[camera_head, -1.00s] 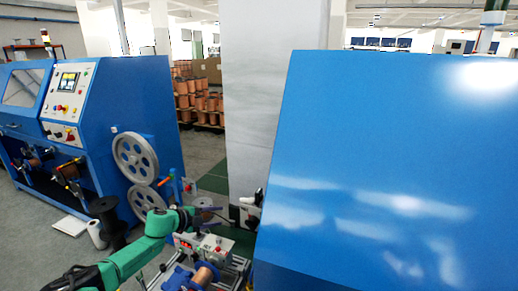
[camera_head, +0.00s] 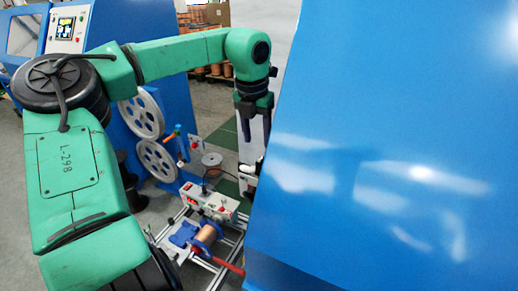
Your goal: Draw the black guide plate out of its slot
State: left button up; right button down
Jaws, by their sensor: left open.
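My left arm reaches in from the left, and its gripper (camera_head: 256,132) hangs with its fingers pointing down, open, close to the left edge of the big blue cabinet. Below it stands a small white-and-black device (camera_head: 250,172), partly covered by the cabinet edge. I cannot make out the black guide plate or its slot for certain; they are too small or hidden here. A grey control box (camera_head: 208,200) with red and black knobs sits on the aluminium frame below and left of the gripper. My right gripper is not in view.
The blue cabinet (camera_head: 380,150) fills the right side. A spool of copper wire (camera_head: 205,238) in a blue holder sits on the frame at bottom centre. Two grey pulley wheels (camera_head: 157,160) are on the blue machine at left. Green floor shows behind.

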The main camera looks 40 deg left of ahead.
aim_at(260, 159)
pick_arm(q)
jog(key=f, duration=0.3)
jog(key=w+f+p, duration=0.1)
jog(key=f, duration=0.3)
jog(key=shift+w+a, duration=0.15)
jog(key=shift+f, duration=0.25)
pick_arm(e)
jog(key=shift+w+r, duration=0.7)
pick_arm(q)
grip_shut()
jog(key=shift+r, duration=0.15)
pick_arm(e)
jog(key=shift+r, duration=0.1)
